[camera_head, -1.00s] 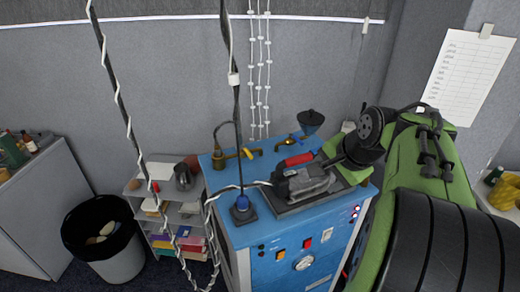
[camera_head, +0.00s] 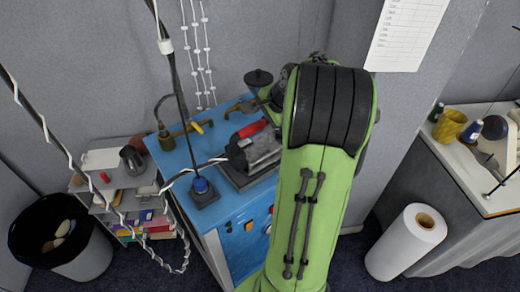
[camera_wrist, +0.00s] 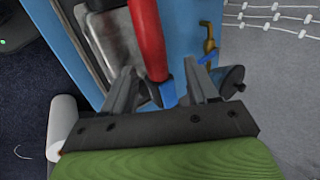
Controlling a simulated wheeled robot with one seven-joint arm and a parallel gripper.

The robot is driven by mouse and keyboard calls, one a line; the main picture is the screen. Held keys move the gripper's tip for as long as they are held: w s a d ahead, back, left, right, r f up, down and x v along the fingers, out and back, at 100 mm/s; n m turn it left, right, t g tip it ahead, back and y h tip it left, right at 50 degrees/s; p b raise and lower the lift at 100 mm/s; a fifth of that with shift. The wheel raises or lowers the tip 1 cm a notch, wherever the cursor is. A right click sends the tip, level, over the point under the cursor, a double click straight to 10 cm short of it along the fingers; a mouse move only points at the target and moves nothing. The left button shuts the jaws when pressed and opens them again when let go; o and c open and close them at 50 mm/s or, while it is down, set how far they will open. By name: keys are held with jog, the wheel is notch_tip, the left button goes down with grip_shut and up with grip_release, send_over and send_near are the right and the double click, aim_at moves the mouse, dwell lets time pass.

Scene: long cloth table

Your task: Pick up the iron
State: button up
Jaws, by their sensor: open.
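The iron (camera_head: 262,150) sits on a dark plate on top of the blue machine (camera_head: 232,205). It is dark grey with a red handle (camera_head: 252,129), and a cord runs off to the left. In the wrist view the red handle (camera_wrist: 148,40) runs down from the top edge to between my fingers, with the iron's grey metal body (camera_wrist: 112,38) to its left. My gripper (camera_wrist: 164,78) is open, its fingers to either side of the handle's near end. I cannot tell how far the handle lies from the fingers. In the head view my arm hides my gripper.
A tap (camera_head: 187,129) and a black funnel (camera_head: 258,78) stand on the machine's far side. A hanging cable (camera_head: 178,90) crosses the left. A black bin (camera_head: 62,240) and white roll (camera_head: 405,240) stand on the floor.

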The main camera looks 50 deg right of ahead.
aim_at(260, 123)
jog(key=x, duration=0.4)
jog(key=shift+s+a+f, duration=0.15)
jog(key=shift+s+f, duration=0.05)
jog(key=shift+f, duration=0.05)
jog(key=shift+w+f, duration=0.2)
jog(key=shift+w, duration=0.05)
jog(key=shift+s+r, duration=0.1)
jog(key=shift+s, duration=0.05)
jog(key=shift+c, duration=1.3)
grip_shut()
jog(key=shift+r, duration=0.1)
